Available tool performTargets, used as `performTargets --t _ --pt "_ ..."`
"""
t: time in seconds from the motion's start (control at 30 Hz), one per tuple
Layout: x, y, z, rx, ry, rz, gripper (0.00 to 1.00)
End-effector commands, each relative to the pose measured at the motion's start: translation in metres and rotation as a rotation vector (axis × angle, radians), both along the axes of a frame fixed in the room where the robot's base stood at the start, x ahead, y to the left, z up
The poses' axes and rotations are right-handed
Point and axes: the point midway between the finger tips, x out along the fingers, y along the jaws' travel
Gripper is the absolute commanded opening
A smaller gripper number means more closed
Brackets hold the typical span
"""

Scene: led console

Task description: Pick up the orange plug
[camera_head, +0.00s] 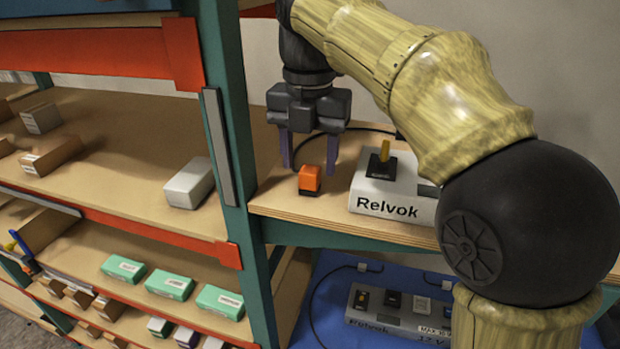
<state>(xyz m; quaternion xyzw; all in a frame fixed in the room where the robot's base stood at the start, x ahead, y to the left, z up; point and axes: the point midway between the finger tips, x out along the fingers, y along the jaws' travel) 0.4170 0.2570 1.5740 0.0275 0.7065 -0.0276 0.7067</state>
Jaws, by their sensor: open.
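The orange plug (310,179) stands on the wooden shelf, just left of a white console (388,201) marked "Relvok". It has an orange body and a dark base. My gripper (308,163) points down with its two purple-grey fingers apart, one to the left of the plug and one to the right. The fingers are open, and no contact with the plug shows. The plug appears to be between or slightly in front of the fingertips; the exact depth is hard to tell. A black cable runs behind the fingers toward the console.
A yellow switch (384,151) rises from the console's top. A teal post (233,130) stands left of the plug. My arm covers part of the console's right side. A second console (392,318) sits on a blue surface below. Boxes fill the shelves at left.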

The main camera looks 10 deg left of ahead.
Motion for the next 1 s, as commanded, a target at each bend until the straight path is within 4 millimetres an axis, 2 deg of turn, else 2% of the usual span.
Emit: performTargets --t 0.33,0.9,1.0 --pt "-0.003 0.0 -0.031 0.0 0.002 0.0 0.53" --pt "-0.002 0.0 -0.034 0.0 0.001 -0.001 0.53" --pt "-0.002 0.0 -0.034 0.0 0.001 -0.001 0.35"
